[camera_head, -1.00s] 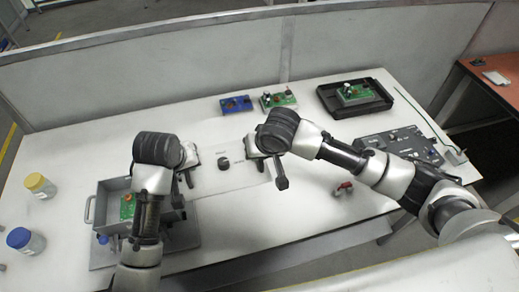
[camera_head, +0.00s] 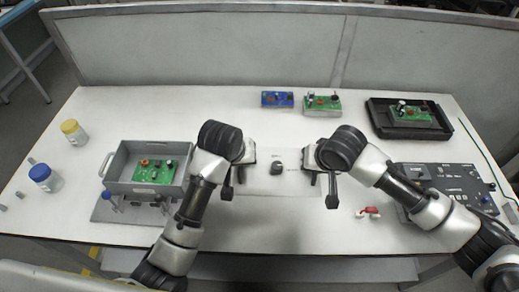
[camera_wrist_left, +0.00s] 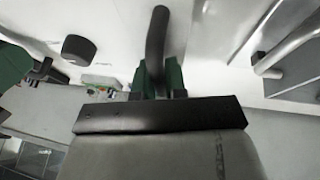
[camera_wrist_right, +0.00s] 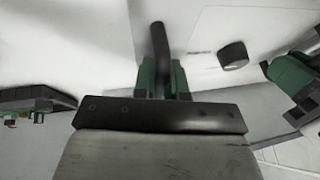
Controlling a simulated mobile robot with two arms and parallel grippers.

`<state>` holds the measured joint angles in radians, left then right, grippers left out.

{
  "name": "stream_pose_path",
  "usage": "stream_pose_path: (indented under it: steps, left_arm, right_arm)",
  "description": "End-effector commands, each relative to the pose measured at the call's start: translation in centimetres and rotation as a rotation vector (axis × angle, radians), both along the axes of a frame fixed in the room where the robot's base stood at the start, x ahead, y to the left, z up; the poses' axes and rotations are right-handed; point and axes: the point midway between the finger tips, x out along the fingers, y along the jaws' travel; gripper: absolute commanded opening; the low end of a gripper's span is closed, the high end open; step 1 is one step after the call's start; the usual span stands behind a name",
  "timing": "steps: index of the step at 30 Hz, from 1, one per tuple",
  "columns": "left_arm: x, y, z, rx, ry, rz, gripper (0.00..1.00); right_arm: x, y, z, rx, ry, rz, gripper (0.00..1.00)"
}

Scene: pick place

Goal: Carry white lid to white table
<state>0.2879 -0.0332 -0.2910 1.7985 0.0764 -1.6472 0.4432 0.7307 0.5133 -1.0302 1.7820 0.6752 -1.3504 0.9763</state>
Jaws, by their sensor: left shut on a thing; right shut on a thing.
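The white lid (camera_head: 262,183) is a flat white panel with a dark round knob (camera_head: 276,168). It lies level between my grippers over the white table (camera_head: 290,222); I cannot tell whether it touches the tabletop. My left gripper (camera_head: 246,166) is shut at the lid's left side, and my right gripper (camera_head: 312,166) is shut at its right side. The lid's knob also shows in the left wrist view (camera_wrist_left: 78,49) and the right wrist view (camera_wrist_right: 233,55). In each wrist view a dark bar sits between the green fingers. The exact grip points are partly hidden.
A grey open box (camera_head: 118,187) with a green board stands left of my left arm. Two jars (camera_head: 45,178) stand farther left. A black tray (camera_head: 376,121) and a dark panel (camera_head: 450,185) are on the right. Small boards (camera_head: 322,105) lie behind the lid. A red-handled item (camera_head: 370,212) lies front right.

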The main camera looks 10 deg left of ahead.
Motion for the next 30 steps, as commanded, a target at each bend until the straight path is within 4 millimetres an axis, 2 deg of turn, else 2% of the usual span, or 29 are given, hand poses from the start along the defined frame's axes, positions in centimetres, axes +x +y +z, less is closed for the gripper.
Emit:
stream_pose_path:
  steps: [8, 26, 27, 30]
  left_arm:
    - [0.1, 0.3, -1.1, 0.004, -0.001, 0.005, 0.00]
    - [0.1, 0.3, -5.1, 0.005, 0.000, 0.007, 0.00]
    - [0.1, 0.3, -5.1, 0.005, 0.000, 0.007, 0.14]
    - [0.0, 0.3, -4.8, 0.005, 0.001, 0.006, 0.29]
  right_arm:
    - [0.1, -0.3, -1.1, -0.005, 0.000, -0.006, 0.00]
    - [0.1, -0.3, -5.1, -0.006, 0.000, -0.006, 0.00]
    - [0.1, -0.3, -5.1, -0.007, 0.001, -0.006, 0.14]
    - [0.1, -0.3, -4.8, -0.006, 0.001, -0.006, 0.29]
